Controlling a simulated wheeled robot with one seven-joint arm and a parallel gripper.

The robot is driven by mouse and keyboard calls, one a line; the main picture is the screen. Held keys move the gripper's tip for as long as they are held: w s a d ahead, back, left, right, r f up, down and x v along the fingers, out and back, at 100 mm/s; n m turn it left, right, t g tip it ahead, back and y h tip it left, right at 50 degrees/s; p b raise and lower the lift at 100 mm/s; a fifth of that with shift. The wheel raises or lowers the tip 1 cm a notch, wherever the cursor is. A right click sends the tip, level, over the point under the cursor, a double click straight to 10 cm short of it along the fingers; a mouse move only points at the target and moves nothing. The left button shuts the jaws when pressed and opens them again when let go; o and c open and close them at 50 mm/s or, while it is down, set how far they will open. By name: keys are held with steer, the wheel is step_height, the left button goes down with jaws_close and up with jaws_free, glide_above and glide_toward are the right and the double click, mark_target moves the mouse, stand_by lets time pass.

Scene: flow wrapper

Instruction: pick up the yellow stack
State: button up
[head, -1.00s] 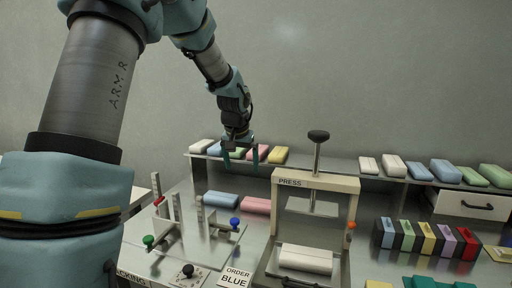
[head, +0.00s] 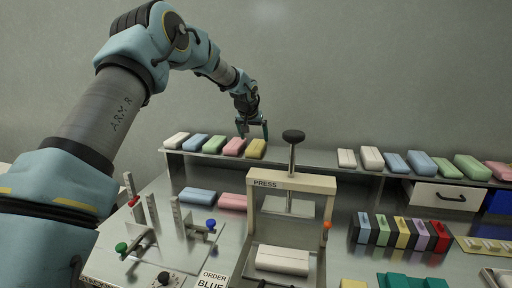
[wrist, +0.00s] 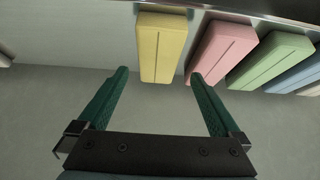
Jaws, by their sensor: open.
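The yellow stack (head: 256,149) lies on the back shelf at the right end of a row of coloured stacks. It also shows in the wrist view (wrist: 161,47), upper middle, with a groove along its top. My gripper (head: 254,130) is above the shelf, close over the yellow stack. In the wrist view my gripper (wrist: 158,78) has its two green fingers apart, with nothing between them. The yellow stack's near end lies just ahead of and between the fingertips. The right fingertip is near the pink stack (wrist: 221,52).
Pink (head: 234,147), green (head: 215,145), blue (head: 195,142) and white (head: 176,140) stacks lie left of the yellow one. The press (head: 293,183) stands in front, to the right, its black knob rising high. Bare shelf (head: 300,157) lies right of the yellow stack.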

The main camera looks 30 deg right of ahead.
mark_target(257, 145)
steer(key=shift+p+x, duration=1.35)
steer(key=shift+x, duration=1.1)
steer(key=shift+s, duration=0.15)
steer(key=c, duration=1.3)
